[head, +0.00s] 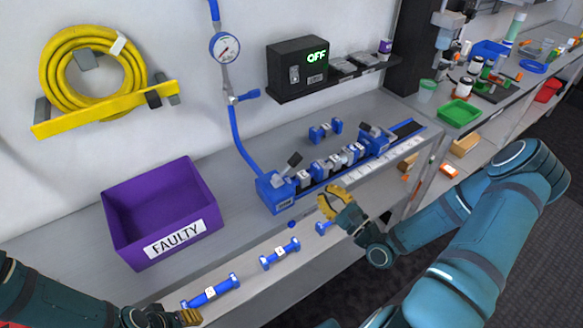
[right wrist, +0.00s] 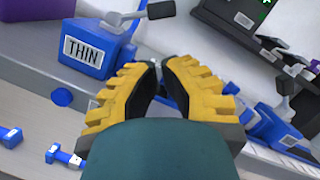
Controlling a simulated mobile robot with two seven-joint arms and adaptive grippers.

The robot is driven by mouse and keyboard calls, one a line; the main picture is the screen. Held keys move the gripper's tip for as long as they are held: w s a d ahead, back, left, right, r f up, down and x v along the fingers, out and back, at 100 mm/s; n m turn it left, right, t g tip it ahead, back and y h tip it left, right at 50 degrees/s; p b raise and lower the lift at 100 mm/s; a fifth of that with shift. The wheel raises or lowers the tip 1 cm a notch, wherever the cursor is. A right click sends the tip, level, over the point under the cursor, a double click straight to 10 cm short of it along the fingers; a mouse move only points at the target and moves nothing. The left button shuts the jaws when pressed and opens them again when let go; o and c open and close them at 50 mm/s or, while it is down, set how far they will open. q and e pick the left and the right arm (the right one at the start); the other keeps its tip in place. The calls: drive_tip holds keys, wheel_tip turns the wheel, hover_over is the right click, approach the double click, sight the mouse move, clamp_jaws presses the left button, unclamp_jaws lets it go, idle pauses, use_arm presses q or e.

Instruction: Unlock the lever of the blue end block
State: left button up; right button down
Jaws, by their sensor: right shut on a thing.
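The blue end block labelled THIN (head: 274,193) stands at the near left end of the rail, with a grey lever (head: 289,166) sticking up tilted. In the right wrist view the block (right wrist: 88,50) and its dark-ended lever (right wrist: 150,13) are at upper left, apart from my fingers. A second blue block (head: 378,143) with a lever stands at the far end. My right gripper (head: 328,201) is in front of the rail, right of the THIN block. Its yellow fingers (right wrist: 160,75) close on a blue part, mostly hidden. My left gripper (head: 188,318) is at bottom left, partly cut off.
Blue pieces with white labels (head: 279,253) lie along the front shelf. Another blue piece (head: 325,131) lies behind the rail. A purple FAULTY bin (head: 165,210) stands left. A blue hose (head: 236,130) with a gauge rises behind the THIN block.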

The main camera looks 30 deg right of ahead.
sight(301, 178)
drive_tip(key=x, duration=1)
drive_tip(key=shift+w, duration=0.1)
idle(0.5)
